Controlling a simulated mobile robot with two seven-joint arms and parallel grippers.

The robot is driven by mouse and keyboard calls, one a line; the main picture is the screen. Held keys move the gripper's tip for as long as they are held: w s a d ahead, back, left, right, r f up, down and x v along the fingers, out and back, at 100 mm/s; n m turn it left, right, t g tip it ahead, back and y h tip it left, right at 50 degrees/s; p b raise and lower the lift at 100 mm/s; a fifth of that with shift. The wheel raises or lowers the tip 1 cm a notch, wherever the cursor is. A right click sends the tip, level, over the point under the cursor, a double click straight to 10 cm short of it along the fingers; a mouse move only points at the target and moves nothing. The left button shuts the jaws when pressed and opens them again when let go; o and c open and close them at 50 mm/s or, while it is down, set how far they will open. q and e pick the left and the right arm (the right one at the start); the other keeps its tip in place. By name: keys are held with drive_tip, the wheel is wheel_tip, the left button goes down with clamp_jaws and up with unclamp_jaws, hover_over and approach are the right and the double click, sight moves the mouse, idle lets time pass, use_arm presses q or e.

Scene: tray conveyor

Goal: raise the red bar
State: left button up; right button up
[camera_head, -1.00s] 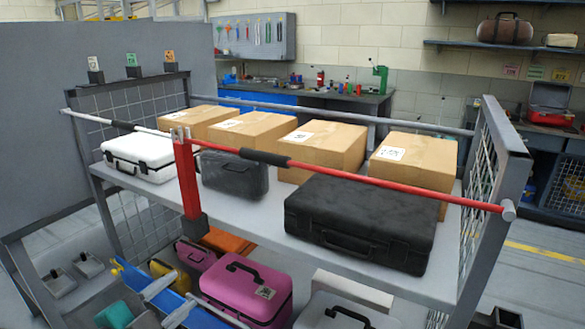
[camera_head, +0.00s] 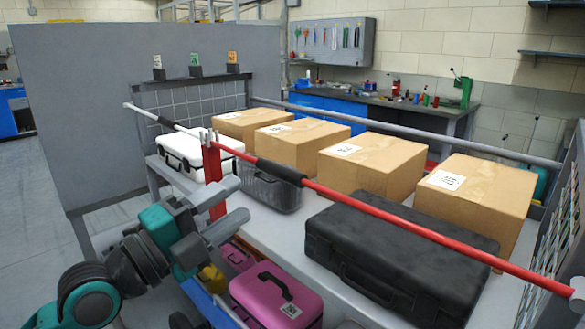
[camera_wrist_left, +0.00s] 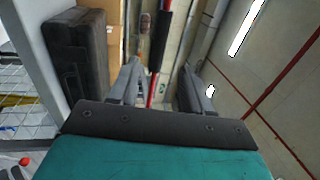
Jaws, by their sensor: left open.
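The red bar (camera_head: 400,222) runs along the front of the upper shelf, from the red post (camera_head: 212,180) to a round grey end at lower right. It lies level across the front, with a black grip sleeve (camera_head: 281,172) near the post. My left gripper (camera_head: 240,202) is open and empty, in front of the post and below the sleeve, apart from the bar in the picture. In the left wrist view, the black sleeve (camera_wrist_left: 157,45) and red bar appear between the open fingers (camera_wrist_left: 160,70), beyond their tips. My right gripper is not in view.
A white bar (camera_head: 150,116) continues left of the post. A pink case (camera_head: 278,300) sits below. Open floor lies left.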

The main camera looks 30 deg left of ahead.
sight(276, 176)
use_arm(q)
drive_tip(key=b+x, duration=0.2)
drive_tip(key=x, duration=0.1)
drive_tip(key=b+x, duration=0.2)
drive_tip(key=x, duration=0.1)
drive_tip(key=shift+w+r, duration=0.3)
drive_tip(key=shift+w, duration=0.05)
drive_tip(key=x, duration=0.4)
drive_tip(key=shift+d, duration=0.1)
drive_tip(key=shift+w+d, duration=0.25)
drive_tip(key=shift+w, duration=0.45)
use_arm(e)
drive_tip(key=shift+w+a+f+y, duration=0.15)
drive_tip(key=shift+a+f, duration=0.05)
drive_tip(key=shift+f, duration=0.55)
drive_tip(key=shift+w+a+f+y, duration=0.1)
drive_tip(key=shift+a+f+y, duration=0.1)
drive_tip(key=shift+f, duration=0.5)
use_arm(q)
clamp_jaws()
